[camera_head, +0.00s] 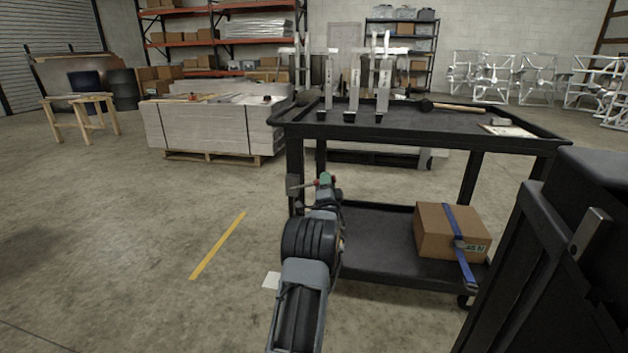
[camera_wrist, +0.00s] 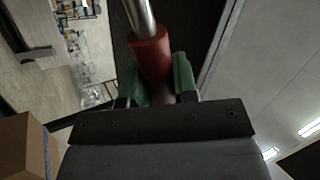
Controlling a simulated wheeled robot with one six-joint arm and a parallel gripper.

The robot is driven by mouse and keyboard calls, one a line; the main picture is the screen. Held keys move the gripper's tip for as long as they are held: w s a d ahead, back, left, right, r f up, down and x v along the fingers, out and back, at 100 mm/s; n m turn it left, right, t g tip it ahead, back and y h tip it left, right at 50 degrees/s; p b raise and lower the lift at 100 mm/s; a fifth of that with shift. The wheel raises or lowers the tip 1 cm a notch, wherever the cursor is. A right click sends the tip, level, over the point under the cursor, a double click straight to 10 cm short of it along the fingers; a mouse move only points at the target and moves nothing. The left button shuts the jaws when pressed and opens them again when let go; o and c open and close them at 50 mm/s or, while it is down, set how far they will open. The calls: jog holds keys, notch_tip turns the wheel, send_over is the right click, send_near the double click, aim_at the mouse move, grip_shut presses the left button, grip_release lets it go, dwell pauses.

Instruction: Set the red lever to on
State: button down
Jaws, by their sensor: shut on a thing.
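The red lever (camera_wrist: 150,52) shows in the wrist view as a red sleeve on a bright metal rod. My gripper (camera_wrist: 160,84) has its green finger pads on both sides of the red sleeve and is shut on it. In the head view my gripper (camera_head: 325,182) is low beside the left front leg of the black cart (camera_head: 445,133), below its top shelf.
The cart's top holds several upright metal brackets (camera_head: 354,90), a hammer (camera_head: 455,107) and a clipboard (camera_head: 507,130). A strapped cardboard box (camera_head: 432,232) sits on its lower shelf. A black cabinet (camera_head: 570,250) stands at the right.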

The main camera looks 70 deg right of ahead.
jog(key=shift+f+g, duration=0.2)
jog(key=shift+g, duration=0.1)
jog(key=c, duration=0.9)
grip_release()
jog(key=p+v, duration=0.3)
jog(key=v, duration=1)
jog(key=shift+s+a+f, duration=0.2)
jog(key=shift+a+f, duration=0.05)
jog(key=shift+f, duration=0.05)
